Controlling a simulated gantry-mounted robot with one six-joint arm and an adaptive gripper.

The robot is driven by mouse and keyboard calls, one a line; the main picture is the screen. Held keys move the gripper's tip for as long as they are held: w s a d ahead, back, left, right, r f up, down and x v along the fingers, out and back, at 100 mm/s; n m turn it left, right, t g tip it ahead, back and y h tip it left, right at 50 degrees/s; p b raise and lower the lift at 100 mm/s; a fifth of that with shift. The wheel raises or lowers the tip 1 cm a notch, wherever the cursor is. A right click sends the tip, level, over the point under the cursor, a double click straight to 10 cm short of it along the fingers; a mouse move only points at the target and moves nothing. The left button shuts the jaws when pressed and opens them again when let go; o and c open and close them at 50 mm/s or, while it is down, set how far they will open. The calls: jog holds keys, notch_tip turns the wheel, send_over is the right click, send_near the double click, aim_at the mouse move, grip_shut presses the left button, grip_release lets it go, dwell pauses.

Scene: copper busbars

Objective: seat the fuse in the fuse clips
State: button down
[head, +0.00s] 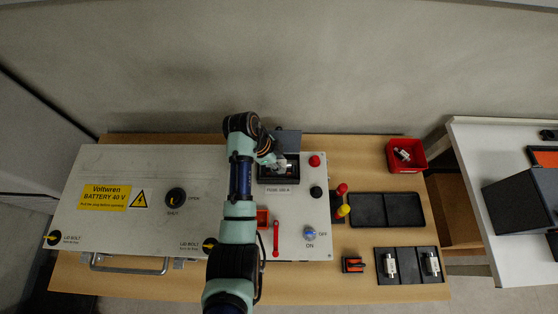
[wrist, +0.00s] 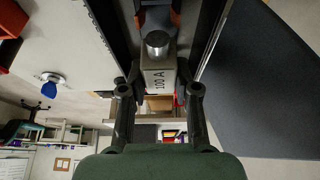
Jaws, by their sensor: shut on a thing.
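My gripper (wrist: 160,105) is shut on a pale grey fuse (wrist: 158,78) marked 100 A, with a round metal end showing in the wrist view. The fuse's end is close to a dark holder with orange sides at the top of that view; whether it touches the clips is hidden. In the head view my gripper (head: 272,158) is over the open fuse box (head: 278,181), above the FUSE label. A whitish part of the fuse (head: 288,166) shows there. The fuse clips are mostly hidden by the gripper and fuse.
The box's dark lid (head: 288,140) stands open behind; it also shows in the wrist view (wrist: 260,80). A red bin (head: 418,166) holds a fuse. A black tray (head: 409,277) holds two fuses; another black tray (head: 387,210) is empty. Red and black knobs stand right of the box.

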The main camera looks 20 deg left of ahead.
jog(key=shift+f, duration=0.15)
jog(key=shift+f+b, duration=0.9)
jog(key=shift+f, duration=0.3)
jog(key=shift+f, duration=0.2)
jog(key=c, duration=0.8)
grip_release()
jog(key=shift+o, duration=0.2)
notch_tip(320, 180, up, 6)
jog(key=p, duration=0.6)
jog(key=shift+r, duration=0.1)
